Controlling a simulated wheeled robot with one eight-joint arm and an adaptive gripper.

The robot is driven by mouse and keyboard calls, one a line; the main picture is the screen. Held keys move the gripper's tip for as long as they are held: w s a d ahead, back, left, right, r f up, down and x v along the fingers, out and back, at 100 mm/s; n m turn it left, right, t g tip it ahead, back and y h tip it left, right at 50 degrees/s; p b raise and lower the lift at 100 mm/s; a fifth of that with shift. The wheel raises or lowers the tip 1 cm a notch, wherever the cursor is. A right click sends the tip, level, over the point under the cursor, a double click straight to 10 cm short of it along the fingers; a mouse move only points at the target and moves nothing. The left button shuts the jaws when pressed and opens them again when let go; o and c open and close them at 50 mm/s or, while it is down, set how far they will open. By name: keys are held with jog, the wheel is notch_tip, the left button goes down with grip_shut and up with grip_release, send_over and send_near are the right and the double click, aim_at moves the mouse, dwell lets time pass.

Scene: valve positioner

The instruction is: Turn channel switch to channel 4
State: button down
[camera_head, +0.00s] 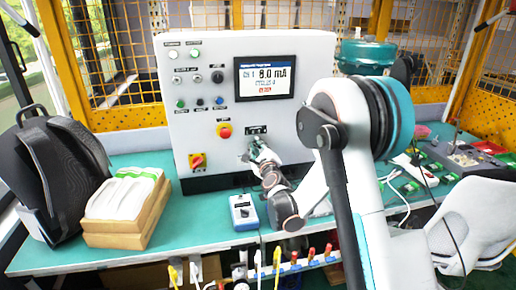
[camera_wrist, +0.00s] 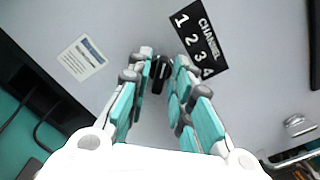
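The channel switch (camera_wrist: 161,74) is a small black knob on the grey panel. The black label (camera_wrist: 201,45) beside it reads CHANNEL and 1 2 3 4; in the head view the label (camera_head: 256,130) is above my gripper. My gripper (camera_head: 255,150) is at the panel front and hides the switch there. In the wrist view its teal-padded fingers (camera_wrist: 164,68) stand apart, one on each side of the knob. Firm contact with the knob cannot be made out. The knob's pointer is not clear. The screen (camera_head: 265,78) appears to read CH 1, 8.0 mA.
The control box (camera_head: 215,105) also carries push buttons, a red emergency stop (camera_head: 224,131) and a red-yellow rotary switch (camera_head: 197,161). A blue-grey meter (camera_head: 243,212) stands on the green bench below my gripper. A backpack (camera_head: 55,165) and a wooden tray (camera_head: 150,222) are at left.

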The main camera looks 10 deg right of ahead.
jog(key=shift+m, duration=0.4)
jog(key=m+b, duration=0.1)
jog(key=m, duration=0.3)
jog(key=shift+m, duration=0.3)
jog(key=m, duration=0.9)
jog(key=shift+b, duration=0.35)
jog(key=shift+m, duration=1.8)
jog(key=c, duration=1.7)
grip_release()
